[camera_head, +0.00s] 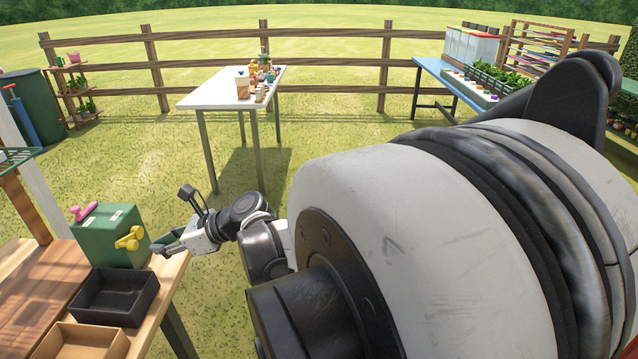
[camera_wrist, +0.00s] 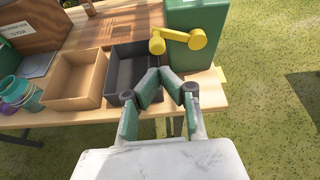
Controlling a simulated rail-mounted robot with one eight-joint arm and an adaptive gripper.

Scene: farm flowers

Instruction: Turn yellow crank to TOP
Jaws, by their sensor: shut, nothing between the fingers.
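The yellow crank (camera_head: 130,239) is on the face of a green box (camera_head: 97,246) on the wooden table at the lower left. In the wrist view the yellow crank (camera_wrist: 182,40) has a round knob at its left end and a rounder hub at its right, on the green box (camera_wrist: 197,18); its arm lies nearly level. My gripper (camera_wrist: 165,74) is shut and empty, its green fingertips together just below the crank and apart from it in the picture. In the head view my gripper (camera_head: 163,245) is just right of the box. A pink handle (camera_head: 85,211) sits on the box top.
A black tray (camera_head: 115,297) and a tan tray (camera_head: 84,343) stand on the wooden table in front of the box. A white table (camera_head: 215,95) with small items and a blue table (camera_head: 437,72) stand farther back. Grass is open right of the wooden table.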

